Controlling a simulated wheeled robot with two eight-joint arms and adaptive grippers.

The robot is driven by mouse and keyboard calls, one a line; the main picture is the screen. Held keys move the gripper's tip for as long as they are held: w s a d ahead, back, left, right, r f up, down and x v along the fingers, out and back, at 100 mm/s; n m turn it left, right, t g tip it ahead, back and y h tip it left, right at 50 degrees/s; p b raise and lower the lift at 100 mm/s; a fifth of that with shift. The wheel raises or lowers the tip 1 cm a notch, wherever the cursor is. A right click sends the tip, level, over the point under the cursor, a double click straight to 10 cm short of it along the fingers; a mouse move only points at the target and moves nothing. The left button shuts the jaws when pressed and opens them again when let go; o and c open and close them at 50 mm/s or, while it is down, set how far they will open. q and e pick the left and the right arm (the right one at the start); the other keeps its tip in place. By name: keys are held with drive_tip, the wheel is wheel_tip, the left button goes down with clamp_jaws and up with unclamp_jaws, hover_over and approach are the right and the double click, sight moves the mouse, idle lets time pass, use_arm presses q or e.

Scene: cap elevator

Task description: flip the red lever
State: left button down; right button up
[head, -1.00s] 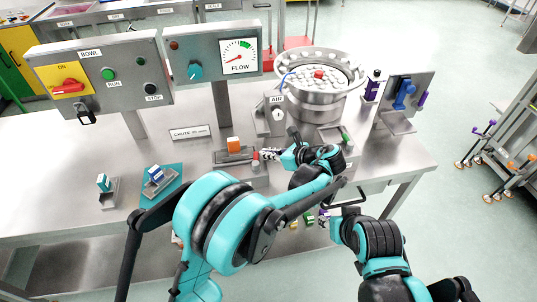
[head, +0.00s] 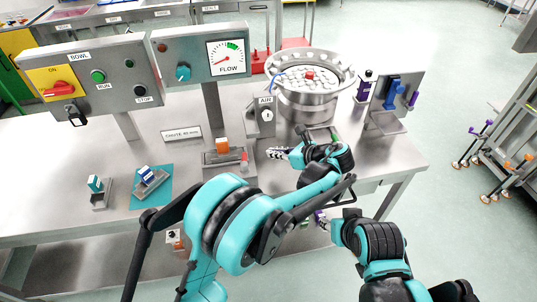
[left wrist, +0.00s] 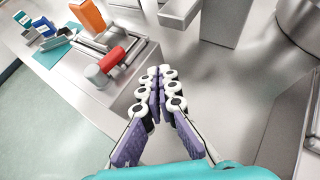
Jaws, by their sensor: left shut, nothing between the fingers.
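The red lever (head: 244,157) is a small red handle at the right end of a metal fixture carrying an orange block (head: 222,145). In the left wrist view the red handle (left wrist: 112,58) lies tilted beside a grey round post, at the upper left of my fingers. My left gripper (head: 270,153) is shut and empty, just right of the lever and apart from it. Its closed fingers (left wrist: 155,75) show over bare steel in the left wrist view. My right gripper (head: 320,217) is low at the table's front edge, mostly hidden by its arm.
A grey AIR box (head: 265,116) stands just behind my left gripper. A bowl feeder (head: 308,100) is behind it. Two panels (head: 80,88) (head: 200,60) stand on posts at the back left. Small holders with blocks (head: 148,176) are at the left. Steel between is free.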

use_arm(q)
drive_tip(key=d+r+p, duration=0.2)
drive_tip(key=d+r, duration=0.2)
drive_tip(key=d, duration=0.2)
drive_tip(key=shift+d+r, duration=0.25)
use_arm(e)
drive_tip(key=r, duration=0.1)
drive_tip(key=a+r, duration=0.1)
drive_tip(key=shift+w+r, duration=0.1)
drive_tip(key=shift+r, duration=0.25)
use_arm(q)
drive_tip(key=shift+d, duration=0.1)
use_arm(e)
drive_tip(key=shift+d, duration=0.1)
